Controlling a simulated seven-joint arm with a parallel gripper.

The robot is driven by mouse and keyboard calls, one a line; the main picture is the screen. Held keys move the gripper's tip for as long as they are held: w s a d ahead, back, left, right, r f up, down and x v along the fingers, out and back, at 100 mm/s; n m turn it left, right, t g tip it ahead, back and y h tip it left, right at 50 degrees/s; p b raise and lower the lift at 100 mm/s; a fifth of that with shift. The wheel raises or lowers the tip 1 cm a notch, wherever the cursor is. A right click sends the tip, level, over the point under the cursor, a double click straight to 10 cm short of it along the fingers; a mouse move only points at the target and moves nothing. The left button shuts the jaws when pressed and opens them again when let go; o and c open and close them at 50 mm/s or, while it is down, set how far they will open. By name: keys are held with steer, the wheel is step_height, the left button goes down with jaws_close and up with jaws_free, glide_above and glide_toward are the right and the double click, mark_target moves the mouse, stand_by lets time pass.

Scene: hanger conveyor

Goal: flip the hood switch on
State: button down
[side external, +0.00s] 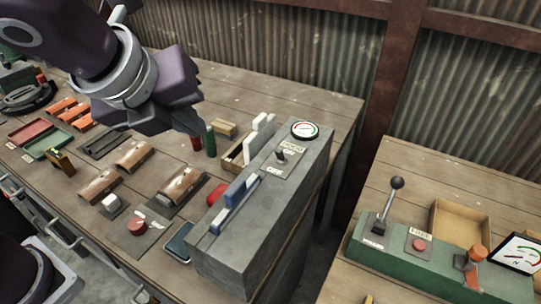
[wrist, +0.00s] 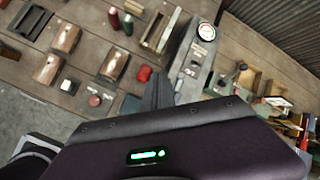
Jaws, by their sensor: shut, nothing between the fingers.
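The hood switch (side external: 282,155) is a small dark lever on a plate with a label above it and ON and OFF markings. It sits on top of a grey box (side external: 258,215), below a round gauge. Its lever position is too small to tell surely. In the wrist view the switch (wrist: 192,70) lies just beyond and right of my fingers. My gripper (side external: 197,130) is shut and empty, held above the table to the left of the grey box, apart from the switch. The fingers also show in the wrist view (wrist: 158,90), partly hidden by the dark gripper body.
The gauge (side external: 305,129) and blue-and-white blocks (side external: 236,198) are on the grey box. A wooden tray (side external: 236,155) and red and green cylinders (side external: 210,140) stand near my gripper. A green panel (side external: 400,250) with a tall lever is on the right table.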

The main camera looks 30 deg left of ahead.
mark_target(280, 155)
steer(key=w+d+f+m+h, duration=0.1)
steer(key=w+d+f+m, duration=0.1)
steer(key=d+m, duration=0.6)
steer(key=shift+d+t, duration=0.15)
steer(key=shift+t, duration=0.25)
steer(key=x, duration=1)
steer(key=shift+w+r+g, duration=0.2)
steer(key=shift+r+g, duration=0.05)
steer(key=shift+g, duration=0.25)
steer(key=shift+w+r+g, duration=0.4)
steer(key=shift+w+g, duration=0.15)
steer(key=shift+g, duration=0.45)
steer(key=shift+w+r, duration=0.25)
steer(key=shift+w, duration=0.25)
steer(key=shift+r, duration=0.15)
